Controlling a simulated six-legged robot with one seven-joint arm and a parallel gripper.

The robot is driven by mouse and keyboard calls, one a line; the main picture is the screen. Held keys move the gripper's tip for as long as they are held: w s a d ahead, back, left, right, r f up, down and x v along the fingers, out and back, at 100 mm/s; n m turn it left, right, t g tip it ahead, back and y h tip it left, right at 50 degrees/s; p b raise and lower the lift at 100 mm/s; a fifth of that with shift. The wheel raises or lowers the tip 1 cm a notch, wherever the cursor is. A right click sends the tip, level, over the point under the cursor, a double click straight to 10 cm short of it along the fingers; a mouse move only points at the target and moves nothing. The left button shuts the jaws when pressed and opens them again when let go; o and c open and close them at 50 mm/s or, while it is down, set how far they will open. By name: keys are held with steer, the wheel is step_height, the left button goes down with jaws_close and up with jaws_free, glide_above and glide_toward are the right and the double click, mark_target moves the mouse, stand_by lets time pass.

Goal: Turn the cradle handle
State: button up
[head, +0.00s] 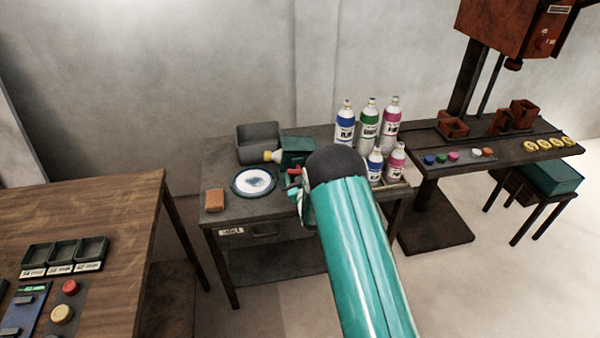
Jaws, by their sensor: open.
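A dark green block-like fixture (298,150) stands on the grey workbench, with a cream-yellow knob (272,156) at its left side. It may be the cradle, but I cannot tell for sure. A small red part (294,172) shows just in front of it, perhaps the handle. My gripper (290,189) is open, with its fingertips beside and just below the red part. Whether they touch it I cannot tell. My teal arm and its dark joint hide the fixture's right side and much of the gripper.
The workbench (222,212) also holds a grey bin (258,139), a round white dish (254,181), an orange sponge-like block (214,200) and several bottles (368,124) close right of my arm. A wooden table (110,215) stands at left, a drill-press-like machine (505,28) at right.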

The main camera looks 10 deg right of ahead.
steer(key=shift+w, duration=0.2)
steer(key=shift+d, duration=0.1)
jaws_close()
steer(key=shift+d+m, duration=0.1)
steer(key=shift+m, duration=0.2)
steer(key=m, duration=0.2)
steer(key=shift+d+m, duration=0.1)
steer(key=shift+m, duration=0.2)
steer(key=c, duration=1.6)
jaws_free()
steer(key=m, duration=0.5)
steer(key=shift+f, duration=0.1)
steer(key=o, duration=0.4)
steer(key=m, duration=0.5)
steer(key=shift+m, duration=0.3)
steer(key=o, duration=0.4)
steer(key=shift+m, duration=1.2)
